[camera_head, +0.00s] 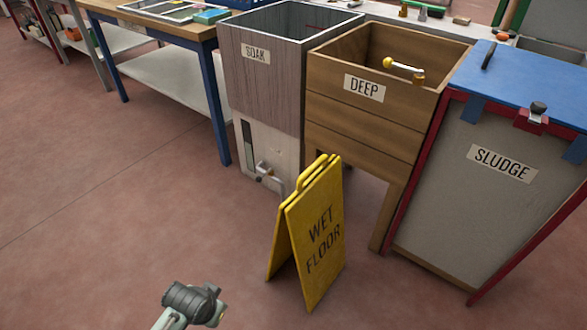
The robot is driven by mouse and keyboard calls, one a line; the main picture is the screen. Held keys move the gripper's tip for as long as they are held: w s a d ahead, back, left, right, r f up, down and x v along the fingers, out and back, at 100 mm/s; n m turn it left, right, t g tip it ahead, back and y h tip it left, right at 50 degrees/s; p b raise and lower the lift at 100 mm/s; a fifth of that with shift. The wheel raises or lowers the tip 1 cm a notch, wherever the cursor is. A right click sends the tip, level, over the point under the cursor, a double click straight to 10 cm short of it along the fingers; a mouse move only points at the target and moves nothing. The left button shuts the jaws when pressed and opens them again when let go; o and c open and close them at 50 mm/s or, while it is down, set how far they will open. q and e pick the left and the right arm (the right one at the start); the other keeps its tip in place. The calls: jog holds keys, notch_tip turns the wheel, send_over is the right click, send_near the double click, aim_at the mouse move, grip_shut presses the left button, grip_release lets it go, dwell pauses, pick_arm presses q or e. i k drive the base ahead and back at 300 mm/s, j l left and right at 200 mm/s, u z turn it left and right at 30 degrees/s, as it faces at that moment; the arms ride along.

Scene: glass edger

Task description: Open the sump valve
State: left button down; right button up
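A small grey valve fitting with a dark knob or end (265,173) sits low on the pale lower front of the tank labelled SOAK (262,85). No label on it can be read, so I cannot tell for sure that it is the sump valve. The yellow WET FLOOR sign (314,235) stands just in front and to the right of it. My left gripper (197,303) shows at the bottom edge, over the floor, well apart from the valve. Its fingers are not clear enough to tell open from shut. My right gripper is not in view.
A wooden tank labelled DEEP (345,120) with a yellow-knobbed brass fitting (402,68) stands right of SOAK. A SLUDGE cabinet (470,200) with a blue top is further right. A blue-legged table (211,90) stands left. The floor at left is clear.

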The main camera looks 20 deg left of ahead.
aim_at(264, 175)
jog(key=j+z, duration=0.5)
jog(key=j, duration=0.6)
jog(key=j+z, duration=0.15)
jog(key=j, duration=0.45)
jog(key=k+j+z, duration=0.1)
jog(key=j, duration=0.45)
jog(key=k+j, duration=0.1)
jog(key=j, duration=1.05)
jog(key=k+j+z, duration=0.1)
jog(key=j, duration=0.45)
jog(key=k+j, duration=0.15)
jog(key=j, duration=0.45)
